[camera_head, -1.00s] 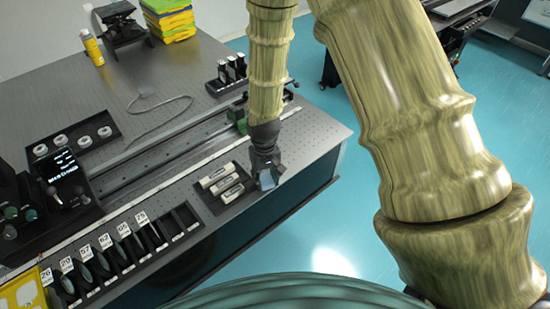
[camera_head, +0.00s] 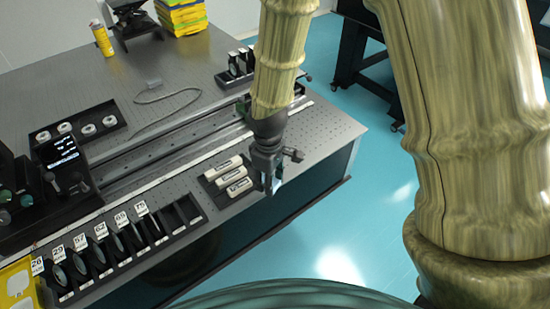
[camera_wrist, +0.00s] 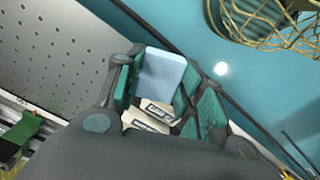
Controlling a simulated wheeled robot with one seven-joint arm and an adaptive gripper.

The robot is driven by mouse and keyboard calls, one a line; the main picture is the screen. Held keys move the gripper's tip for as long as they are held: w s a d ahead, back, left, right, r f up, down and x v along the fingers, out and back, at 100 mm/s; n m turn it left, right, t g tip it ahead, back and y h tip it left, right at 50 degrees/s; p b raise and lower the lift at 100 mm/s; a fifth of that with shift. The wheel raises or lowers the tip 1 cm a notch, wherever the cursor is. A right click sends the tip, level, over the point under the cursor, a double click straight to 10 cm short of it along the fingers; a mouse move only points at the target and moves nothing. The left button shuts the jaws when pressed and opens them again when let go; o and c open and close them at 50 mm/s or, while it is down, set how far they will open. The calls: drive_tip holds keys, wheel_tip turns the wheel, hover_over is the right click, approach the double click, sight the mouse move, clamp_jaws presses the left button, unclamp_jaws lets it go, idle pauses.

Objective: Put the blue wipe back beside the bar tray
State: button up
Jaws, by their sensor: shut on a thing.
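My gripper (camera_head: 270,181) is shut on the blue wipe (camera_wrist: 162,73), a pale blue block between its teal finger pads in the wrist view. In the head view only a thin light sliver of the wipe (camera_head: 277,184) shows at the fingertips. The gripper hangs just right of the bar tray (camera_head: 210,189), near the table's front edge. The black tray holds a few white labelled bars (camera_head: 232,177), which also show past the fingers in the wrist view (camera_wrist: 158,113). I cannot tell whether the wipe touches the table.
The perforated optical table (camera_head: 315,132) is bare right of the gripper, up to its edge over the blue floor (camera_head: 340,235). A rail (camera_head: 175,147) runs behind the tray. A rack of numbered optics (camera_head: 120,245) stands left, and small black-and-white holders (camera_head: 240,64) stand behind.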

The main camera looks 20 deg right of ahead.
drive_tip(key=w+d+p, duration=0.1)
drive_tip(key=w, duration=0.3)
drive_tip(key=w+d+f+p, duration=0.1)
drive_tip(key=w+d, duration=0.1)
drive_tip(key=w, duration=0.2)
drive_tip(key=w+d+p, duration=0.1)
drive_tip(key=w+d, duration=0.1)
drive_tip(key=w, duration=0.1)
drive_tip(key=shift+w+d+f, duration=0.15)
drive_tip(key=shift+w+d, duration=0.1)
drive_tip(key=shift+w, duration=0.15)
drive_tip(key=shift+f+p, duration=0.65)
drive_tip(key=shift+f, duration=1.1)
drive_tip(key=shift+f, duration=0.2)
drive_tip(key=o, duration=1)
drive_tip(key=shift+r, duration=0.2)
drive_tip(key=shift+r+b, duration=1.45)
drive_tip(key=shift+r, duration=4.55)
